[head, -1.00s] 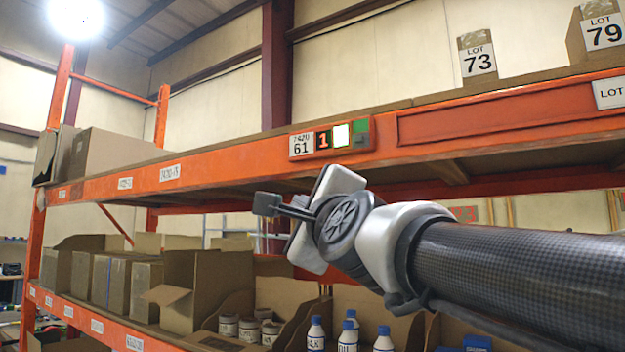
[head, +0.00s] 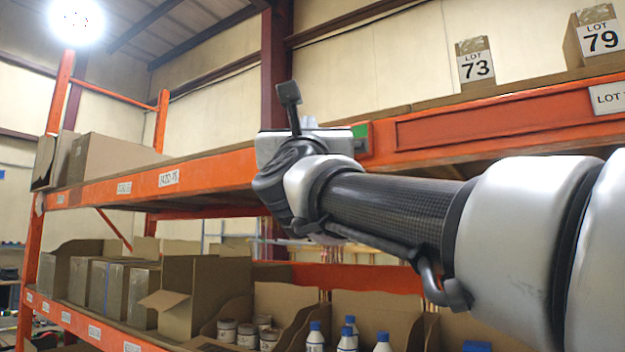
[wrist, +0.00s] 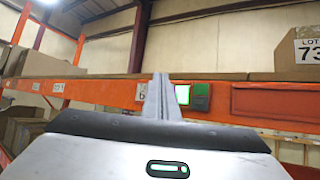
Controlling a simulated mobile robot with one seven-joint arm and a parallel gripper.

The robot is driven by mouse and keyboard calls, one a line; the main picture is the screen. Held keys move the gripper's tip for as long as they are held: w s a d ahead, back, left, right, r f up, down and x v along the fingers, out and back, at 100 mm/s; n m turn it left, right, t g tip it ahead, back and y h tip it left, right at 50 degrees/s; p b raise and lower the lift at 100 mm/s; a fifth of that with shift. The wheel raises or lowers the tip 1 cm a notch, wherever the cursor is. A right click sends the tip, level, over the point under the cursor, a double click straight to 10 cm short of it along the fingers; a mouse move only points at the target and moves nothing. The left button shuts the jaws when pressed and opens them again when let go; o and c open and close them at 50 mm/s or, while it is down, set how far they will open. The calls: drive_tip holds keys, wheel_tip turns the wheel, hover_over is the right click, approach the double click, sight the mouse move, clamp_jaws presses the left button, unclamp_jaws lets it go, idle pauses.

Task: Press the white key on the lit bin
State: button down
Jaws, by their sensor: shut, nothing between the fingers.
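The bin module is on the orange upper beam. In the wrist view its lit white key (wrist: 182,95) glows just right of my fingers, with a green block (wrist: 200,97) beside it. Part of its number label (wrist: 139,92) shows left of the fingers. My gripper (wrist: 160,76) is shut and empty, its fingers pointing at the module and covering its middle. I cannot tell whether the tips touch it. In the head view my wrist hides most of the module, and only the green block (head: 360,136) shows clearly.
The orange beam (head: 500,120) runs across the rack, with LOT 73 (head: 475,65) and LOT 79 (head: 600,38) boxes above. The lower shelf holds cartons (head: 190,290), jars and blue-capped bottles (head: 348,335). Space in front of the beam is open.

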drive_tip(key=w+d, duration=0.4)
drive_tip(key=w, duration=0.3)
drive_tip(key=shift+d, duration=0.4)
drive_tip(key=shift+w, duration=0.1)
idle(1.7)
drive_tip(key=shift+w+d+b, duration=0.25)
drive_tip(key=shift+w+b, duration=0.1)
drive_tip(key=shift+b, duration=0.05)
drive_tip(key=shift+w+d+b, duration=0.25)
drive_tip(key=shift+w+b, duration=0.1)
idle(0.6)
drive_tip(key=shift+s+a+y, duration=0.1)
drive_tip(key=shift+y, duration=0.2)
drive_tip(key=shift+s+a, duration=0.35)
drive_tip(key=shift+s, duration=0.25)
